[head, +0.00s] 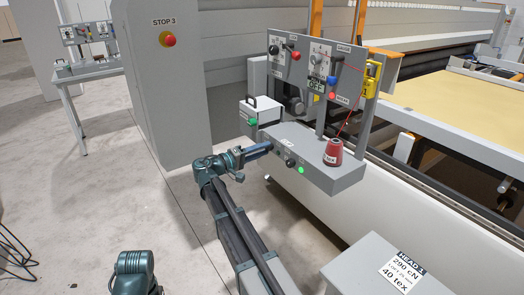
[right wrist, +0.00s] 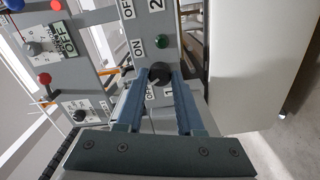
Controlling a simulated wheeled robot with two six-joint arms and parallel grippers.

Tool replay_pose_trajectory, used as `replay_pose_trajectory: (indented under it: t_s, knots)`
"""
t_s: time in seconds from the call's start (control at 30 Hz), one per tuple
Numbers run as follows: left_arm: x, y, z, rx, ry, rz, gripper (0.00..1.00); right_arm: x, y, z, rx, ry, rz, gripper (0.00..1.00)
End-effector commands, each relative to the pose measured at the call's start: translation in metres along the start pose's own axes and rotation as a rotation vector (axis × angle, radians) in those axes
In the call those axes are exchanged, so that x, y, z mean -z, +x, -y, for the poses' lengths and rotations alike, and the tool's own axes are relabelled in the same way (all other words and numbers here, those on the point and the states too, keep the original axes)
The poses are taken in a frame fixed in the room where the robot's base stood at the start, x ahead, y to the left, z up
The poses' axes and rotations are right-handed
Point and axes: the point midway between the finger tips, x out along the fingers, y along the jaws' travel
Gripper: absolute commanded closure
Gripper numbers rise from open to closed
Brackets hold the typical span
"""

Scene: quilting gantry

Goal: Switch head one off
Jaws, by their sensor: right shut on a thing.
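In the right wrist view, a black round switch knob (right wrist: 158,74) sits on a grey panel between my right gripper's fingers. The right gripper (right wrist: 160,82) is shut on the knob. The panel prints "ON", "OFF" and "1" around it. The knob's pointer is partly hidden, so its exact setting is hard to read. A dark round spot (right wrist: 162,41) sits beside it on the panel. In the head view my right gripper (head: 268,147) reaches the left end of the grey switch box (head: 345,180) and hides the held knob. My left gripper is not in view.
A second black knob (head: 290,162) and a lit green lamp (head: 301,170) sit right of the held knob. A red thread cone (head: 333,152) stands on the box. Above is a panel with dials (head: 336,60). A "HEAD 1" label (head: 408,272) lies at lower right.

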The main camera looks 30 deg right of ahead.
Motion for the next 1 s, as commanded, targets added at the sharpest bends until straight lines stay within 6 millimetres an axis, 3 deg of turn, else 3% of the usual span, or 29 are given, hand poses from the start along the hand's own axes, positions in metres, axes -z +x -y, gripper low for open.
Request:
replay_pose_trajectory:
  t_s: [0.43, 0.47, 0.6, 1.0]
  knots:
    - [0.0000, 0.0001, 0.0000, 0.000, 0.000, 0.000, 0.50, 0.0004, -0.0005, 0.0004, 0.001, -0.011, -0.001, 1.00]
    - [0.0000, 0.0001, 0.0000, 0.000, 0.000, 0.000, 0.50, 0.0004, -0.0005, 0.0004, 0.001, -0.011, -0.001, 0.60]
    - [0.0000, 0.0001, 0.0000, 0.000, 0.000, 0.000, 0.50, 0.0003, -0.0004, 0.0003, 0.001, -0.010, -0.001, 0.35]
    - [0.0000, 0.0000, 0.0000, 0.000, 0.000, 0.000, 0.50, 0.0002, -0.0074, 0.0002, 0.001, -0.009, -0.001, 0.34]
